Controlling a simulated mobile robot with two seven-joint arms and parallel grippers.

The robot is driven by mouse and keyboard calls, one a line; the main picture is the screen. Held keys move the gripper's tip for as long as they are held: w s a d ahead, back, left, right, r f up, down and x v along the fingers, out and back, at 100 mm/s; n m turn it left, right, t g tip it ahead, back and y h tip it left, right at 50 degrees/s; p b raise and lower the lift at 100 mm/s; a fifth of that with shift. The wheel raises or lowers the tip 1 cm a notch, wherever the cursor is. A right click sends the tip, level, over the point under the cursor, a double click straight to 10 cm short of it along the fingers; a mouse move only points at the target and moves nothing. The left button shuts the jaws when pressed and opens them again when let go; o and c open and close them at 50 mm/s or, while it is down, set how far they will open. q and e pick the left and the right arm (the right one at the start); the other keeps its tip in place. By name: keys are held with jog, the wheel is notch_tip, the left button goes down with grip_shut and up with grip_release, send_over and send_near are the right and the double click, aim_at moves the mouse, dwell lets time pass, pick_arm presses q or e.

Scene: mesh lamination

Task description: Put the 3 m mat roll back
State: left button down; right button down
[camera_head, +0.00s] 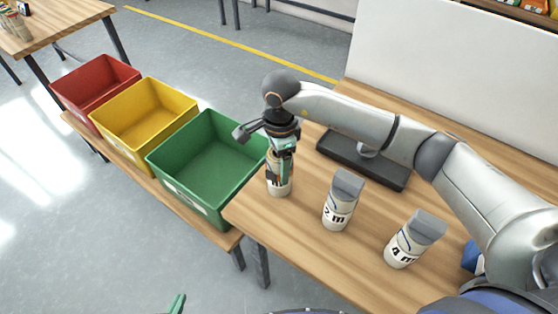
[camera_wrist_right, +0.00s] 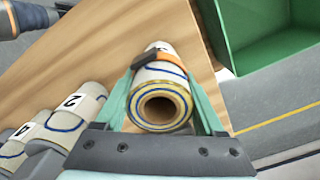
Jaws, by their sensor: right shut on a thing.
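A white mat roll (camera_wrist_right: 160,104) with an orange band and a hollow core is between the two green fingers of my right gripper (camera_wrist_right: 165,95), which is shut on it. In the head view the roll (camera_head: 279,187) is upright at the table's left end, below my right gripper (camera_head: 282,155); I cannot tell whether it touches the table. Its length label is not readable. The 2 m roll (camera_head: 340,207) and the 4 m roll (camera_head: 405,246) stand on the table to its right. Only a green tip of my left gripper (camera_head: 178,304) shows at the bottom edge.
Green (camera_head: 207,166), yellow (camera_head: 145,112) and red (camera_head: 95,82) bins stand on a low bench left of the wooden table (camera_head: 300,233). A dark tray-like stand (camera_head: 362,162) lies behind the rolls. A white panel (camera_head: 455,70) rises at the back.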

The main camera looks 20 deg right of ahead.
jog(key=shift+f, duration=0.2)
grip_release()
jog(key=shift+r, duration=0.15)
jog(key=shift+r, duration=0.25)
notch_tip(320, 180, up, 12)
jog(key=b, duration=0.1)
jog(key=shift+f+b, duration=0.15)
jog(key=shift+b, duration=0.2)
